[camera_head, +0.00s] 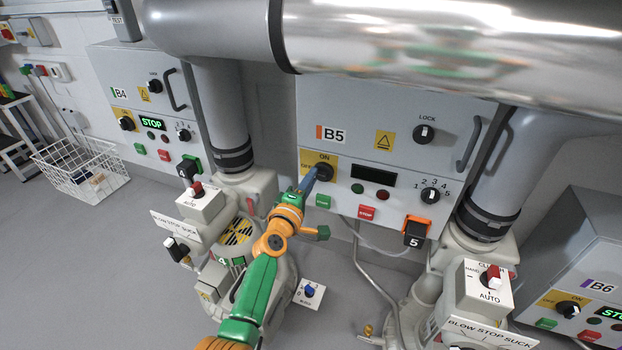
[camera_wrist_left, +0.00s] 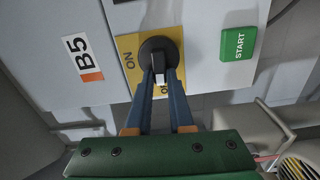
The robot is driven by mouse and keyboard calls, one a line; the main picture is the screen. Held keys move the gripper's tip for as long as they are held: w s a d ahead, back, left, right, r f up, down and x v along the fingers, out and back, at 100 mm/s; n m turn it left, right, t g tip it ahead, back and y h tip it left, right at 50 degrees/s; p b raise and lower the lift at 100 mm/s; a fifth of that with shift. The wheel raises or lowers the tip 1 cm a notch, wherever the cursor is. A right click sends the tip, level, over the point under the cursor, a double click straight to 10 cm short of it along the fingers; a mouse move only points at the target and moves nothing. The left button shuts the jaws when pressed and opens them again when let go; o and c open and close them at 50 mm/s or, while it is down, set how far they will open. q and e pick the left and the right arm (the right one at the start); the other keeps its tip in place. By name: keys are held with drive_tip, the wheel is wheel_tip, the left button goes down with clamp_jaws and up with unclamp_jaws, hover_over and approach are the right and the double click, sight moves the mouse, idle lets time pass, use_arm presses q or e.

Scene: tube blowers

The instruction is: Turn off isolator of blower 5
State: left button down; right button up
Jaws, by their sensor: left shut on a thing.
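The blower 5 panel (camera_head: 345,118), labelled B5, is a grey box in the middle of the head view. Its isolator is a round black knob (camera_wrist_left: 157,48) on a yellow plate (camera_wrist_left: 127,58) marked ON and, partly hidden, OFF. In the wrist view the knob's handle points down, its white tip toward the partly hidden OFF mark. My left gripper (camera_wrist_left: 160,76) is shut on the handle, one blue finger on each side. In the head view the left gripper (camera_head: 309,183) reaches the knob from below. The B5 display (camera_head: 374,179) is dark. My right gripper is not in view.
A green START button (camera_wrist_left: 239,44) is beside the knob. A red STOP button (camera_head: 367,212), LOCK switch (camera_head: 424,133) and numbered selector (camera_head: 430,195) share the panel. A big metal pipe (camera_head: 440,45) crosses above. Panels B4 (camera_head: 135,115) and B6 (camera_head: 590,265) stand either side.

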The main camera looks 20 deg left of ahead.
use_arm(q)
drive_tip(key=shift+n, duration=0.3)
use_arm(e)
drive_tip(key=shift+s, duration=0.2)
use_arm(q)
drive_tip(key=c, duration=0.8)
unclamp_jaws()
drive_tip(key=s+p, duration=0.2)
drive_tip(key=s, duration=0.5)
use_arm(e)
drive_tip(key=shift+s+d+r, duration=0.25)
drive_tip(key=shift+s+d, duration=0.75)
use_arm(q)
drive_tip(key=shift+a+f, duration=0.1)
drive_tip(key=shift+f, duration=0.05)
